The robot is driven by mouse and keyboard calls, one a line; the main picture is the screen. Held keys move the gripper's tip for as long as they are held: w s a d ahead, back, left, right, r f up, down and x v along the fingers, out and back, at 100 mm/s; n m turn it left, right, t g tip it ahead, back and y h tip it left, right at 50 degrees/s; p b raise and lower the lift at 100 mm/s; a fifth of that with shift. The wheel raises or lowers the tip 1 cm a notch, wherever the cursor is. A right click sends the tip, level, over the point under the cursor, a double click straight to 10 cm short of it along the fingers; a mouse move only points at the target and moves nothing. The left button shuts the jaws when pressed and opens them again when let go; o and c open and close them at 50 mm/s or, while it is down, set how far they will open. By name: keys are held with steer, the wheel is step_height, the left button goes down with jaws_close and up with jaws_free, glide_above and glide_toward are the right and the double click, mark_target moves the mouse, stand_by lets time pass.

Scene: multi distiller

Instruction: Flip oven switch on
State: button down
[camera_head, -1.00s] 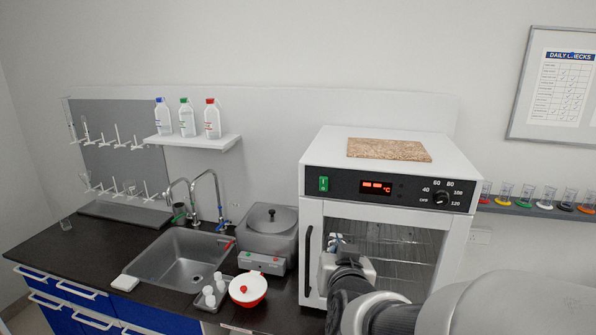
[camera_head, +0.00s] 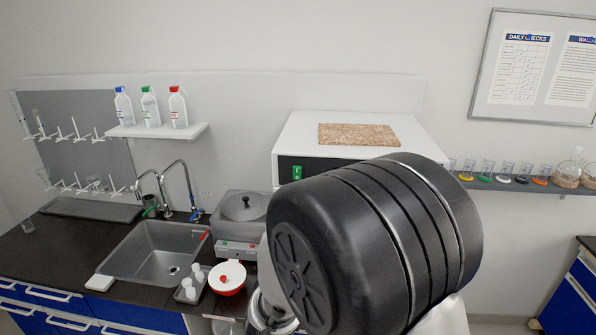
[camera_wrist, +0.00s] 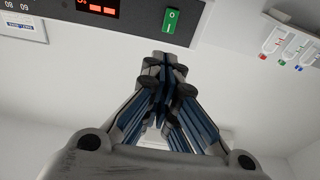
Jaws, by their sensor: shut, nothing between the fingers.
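The white oven (camera_head: 295,143) stands on the counter, with a green rocker switch (camera_head: 297,172) at the left of its dark front panel. In the wrist view, which looks upside down, the switch (camera_wrist: 172,21) shows on the panel (camera_wrist: 135,10) beside the red display (camera_wrist: 98,6). My gripper (camera_wrist: 165,57) is shut and empty. Its fingertips appear just below the switch in the picture; I cannot tell whether they touch the panel. In the head view, my arm hides the gripper, the display, the dial and most of the oven door.
A grey lidded bath (camera_head: 240,207), a red and white bowl (camera_head: 228,277) and a sink (camera_head: 155,255) are left of the oven. Bottles stand on a wall shelf (camera_head: 158,130). A brown board (camera_head: 358,134) lies on the oven.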

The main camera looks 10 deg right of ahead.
steer(key=p, duration=0.2)
glide_toward(302, 161)
steer(key=x, duration=0.5)
steer(key=shift+a+r, duration=0.1)
steer(key=shift+r, duration=0.05)
steer(key=shift+w, duration=0.1)
steer(key=shift+w+d+r+g+p, duration=0.2)
steer(key=shift+w+r+g+p, duration=0.3)
steer(key=shift+p, duration=0.6)
steer(key=shift+s+f+b, duration=0.1)
steer(key=shift+f+b, duration=0.2)
